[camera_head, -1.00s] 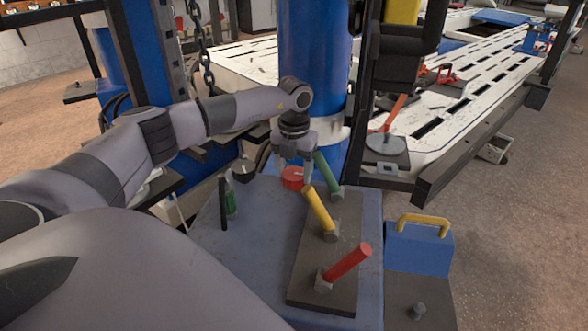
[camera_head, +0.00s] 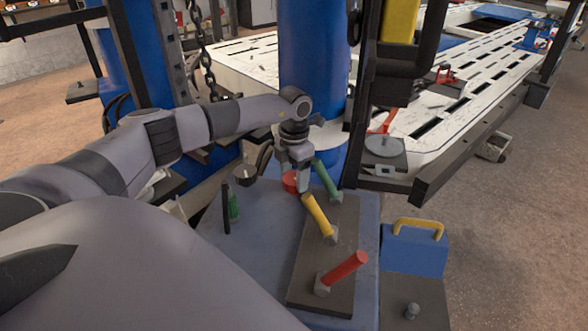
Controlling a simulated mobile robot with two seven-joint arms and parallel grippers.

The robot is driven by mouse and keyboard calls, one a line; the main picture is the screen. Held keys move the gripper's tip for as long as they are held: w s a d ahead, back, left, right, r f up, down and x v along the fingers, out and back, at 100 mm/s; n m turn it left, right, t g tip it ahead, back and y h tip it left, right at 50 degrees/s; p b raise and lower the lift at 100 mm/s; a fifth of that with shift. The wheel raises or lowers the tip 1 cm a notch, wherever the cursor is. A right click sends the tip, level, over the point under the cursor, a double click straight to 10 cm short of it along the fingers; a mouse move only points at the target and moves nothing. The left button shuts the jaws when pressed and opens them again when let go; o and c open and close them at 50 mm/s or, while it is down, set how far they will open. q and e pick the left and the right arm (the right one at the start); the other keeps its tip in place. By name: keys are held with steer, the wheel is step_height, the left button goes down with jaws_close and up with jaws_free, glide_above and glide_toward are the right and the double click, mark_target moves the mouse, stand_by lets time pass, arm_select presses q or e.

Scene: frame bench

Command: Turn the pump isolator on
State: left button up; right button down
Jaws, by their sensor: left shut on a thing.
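A round red knob (camera_head: 290,182) sits at the back of the blue-grey bench top, partly hidden by my left gripper. My left gripper (camera_head: 302,186) reaches down from above and is shut on the red knob. Its fingers show nearly edge-on, one in front of the other. Beside it, a dark plate (camera_head: 325,258) carries a green lever (camera_head: 327,180), a yellow lever (camera_head: 318,216) and a red lever (camera_head: 346,270), all tilted. No label naming the pump isolator is readable. My right gripper is not in view.
A dark upright post (camera_head: 226,208) and a green item (camera_head: 234,204) stand left of the knob. A blue box (camera_head: 413,248) with a yellow handle is at the right. A blue column (camera_head: 314,70) rises behind. The bench top (camera_head: 258,248) has free room left of the plate.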

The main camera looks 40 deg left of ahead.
mark_target(294, 177)
arm_select(q)
steer(key=m, duration=0.2)
steer(key=shift+r+m+p, duration=0.1)
steer(key=shift+m+p, duration=0.25)
steer(key=shift+m, duration=0.05)
steer(key=m, duration=0.4)
steer(key=shift+m, duration=2.2)
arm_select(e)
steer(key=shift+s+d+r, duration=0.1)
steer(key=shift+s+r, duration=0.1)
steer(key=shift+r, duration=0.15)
arm_select(q)
steer(key=o, duration=1.1)
steer(key=shift+c, duration=0.2)
steer(key=shift+r+p, duration=0.8)
steer(key=shift+r, duration=2.75)
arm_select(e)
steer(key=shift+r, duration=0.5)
arm_select(q)
steer(key=shift+r, duration=0.1)
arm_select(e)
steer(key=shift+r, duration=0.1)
